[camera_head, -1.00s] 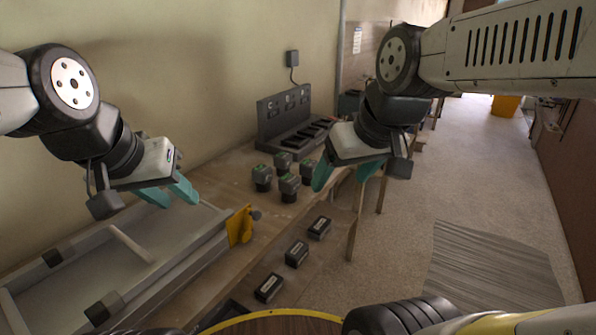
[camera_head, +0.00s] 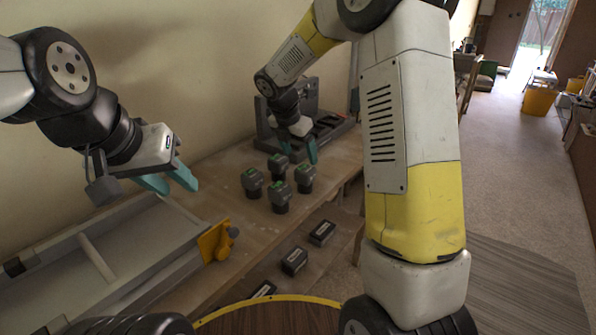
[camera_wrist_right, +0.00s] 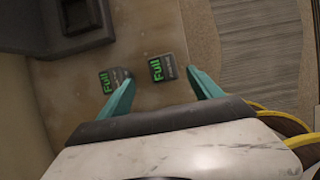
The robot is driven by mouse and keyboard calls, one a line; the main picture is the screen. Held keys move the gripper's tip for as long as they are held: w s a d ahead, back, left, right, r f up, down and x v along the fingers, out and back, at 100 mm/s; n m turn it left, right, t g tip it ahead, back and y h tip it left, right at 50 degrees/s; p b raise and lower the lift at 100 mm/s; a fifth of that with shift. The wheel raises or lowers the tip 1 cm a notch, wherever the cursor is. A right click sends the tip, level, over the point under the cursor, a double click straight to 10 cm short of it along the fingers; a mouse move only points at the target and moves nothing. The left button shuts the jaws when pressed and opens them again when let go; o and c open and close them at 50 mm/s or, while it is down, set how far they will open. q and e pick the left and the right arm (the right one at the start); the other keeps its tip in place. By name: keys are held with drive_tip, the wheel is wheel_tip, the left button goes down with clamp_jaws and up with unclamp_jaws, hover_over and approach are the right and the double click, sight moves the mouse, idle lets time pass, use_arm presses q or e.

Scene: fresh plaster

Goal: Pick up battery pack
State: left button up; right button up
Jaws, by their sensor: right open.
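Several dark battery packs with green tops stand upright in a cluster on the wooden bench: a back one (camera_head: 278,166), a left one (camera_head: 252,182), a right one (camera_head: 304,178) and a front one (camera_head: 280,196). My right gripper (camera_head: 308,150) is open and empty, above the bench just behind the cluster. In the right wrist view, one pack marked "Full" (camera_wrist_right: 163,68) shows between the open fingertips (camera_wrist_right: 160,82). Another "Full" pack (camera_wrist_right: 113,78) is partly covered by the left finger. My left gripper (camera_head: 170,182) is open and empty above the grey tray at left.
A dark grey charger station (camera_head: 326,132) stands at the back of the bench against the wall. Dark blocks (camera_head: 294,260) sit lower down. My right arm hides part of the bench's right side.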

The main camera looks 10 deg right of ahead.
sight(304, 169)
drive_tip(key=shift+w+f, duration=0.2)
drive_tip(key=shift+f, duration=0.25)
drive_tip(key=x, duration=0.6)
drive_tip(key=shift+s+d+f, duration=0.2)
drive_tip(key=shift+s, duration=0.15)
drive_tip(key=shift+w+d+f+n, duration=0.2)
drive_tip(key=shift+f+n, duration=0.1)
drive_tip(key=shift+f, duration=0.15)
drive_tip(key=shift+a, duration=0.1)
clamp_jaws()
